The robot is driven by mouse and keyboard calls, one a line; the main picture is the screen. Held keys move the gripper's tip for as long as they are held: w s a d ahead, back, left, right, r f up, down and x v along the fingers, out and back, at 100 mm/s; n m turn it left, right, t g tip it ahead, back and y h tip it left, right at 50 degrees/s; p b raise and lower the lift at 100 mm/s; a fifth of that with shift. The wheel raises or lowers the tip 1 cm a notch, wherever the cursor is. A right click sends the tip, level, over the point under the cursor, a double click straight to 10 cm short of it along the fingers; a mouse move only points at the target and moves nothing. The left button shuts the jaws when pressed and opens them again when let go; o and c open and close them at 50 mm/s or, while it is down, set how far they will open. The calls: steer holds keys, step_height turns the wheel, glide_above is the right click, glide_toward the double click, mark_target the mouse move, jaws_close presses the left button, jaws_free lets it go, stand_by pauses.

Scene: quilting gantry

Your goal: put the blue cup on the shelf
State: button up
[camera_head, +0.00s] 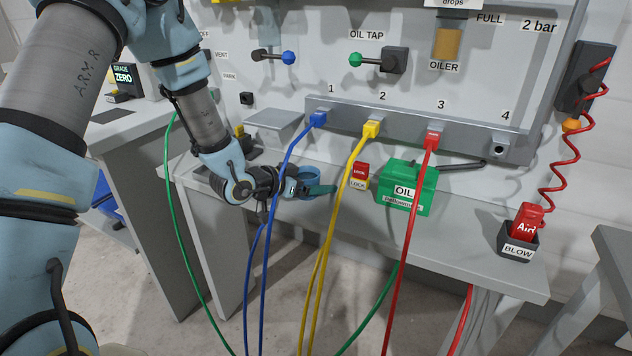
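A small blue, round-rimmed thing (309,173), which looks like the blue cup, is at my gripper's fingers above the grey bench. Its lower part is hidden behind a teal finger. My gripper (318,189) points right, left of the red and white lock block. The fingers overlap the cup in this view, and I cannot tell whether they grip it or only stand beside it. A small grey flat ledge (274,119) juts from the panel above and left of my gripper; it looks like the shelf, and its top appears bare.
Blue (285,165), yellow (348,190) and red (417,195) hoses hang from the manifold in front of the bench (462,246). A green oil box (403,187), lock block (360,176) and blow holder (518,240) stand on it. A green hose hangs left.

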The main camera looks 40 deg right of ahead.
steer(key=shift+o, duration=0.3)
steer(key=shift+r, duration=0.15)
steer(key=shift+a+r, duration=0.1)
steer(key=shift+a, duration=0.1)
steer(key=b+v, duration=0.1)
steer(key=v, duration=1)
steer(key=shift+a+r, duration=0.1)
steer(key=shift+a, duration=0.2)
steer(key=w+a+n+t+y, duration=0.2)
steer(key=w+a+n+y, duration=0.25)
steer(key=a, duration=0.55)
steer(key=w+a+n+t+y, duration=0.25)
steer(key=w+a+y, duration=0.25)
steer(key=a, duration=0.5)
steer(key=s+a+r+n+g+y, duration=0.2)
steer(key=s+a+n, duration=0.6)
steer(key=a, duration=0.6)
steer(key=shift+s+g+y, duration=0.85)
steer(key=shift+s+g, duration=0.35)
steer(key=shift+g, duration=0.05)
steer(key=shift+a, duration=0.1)
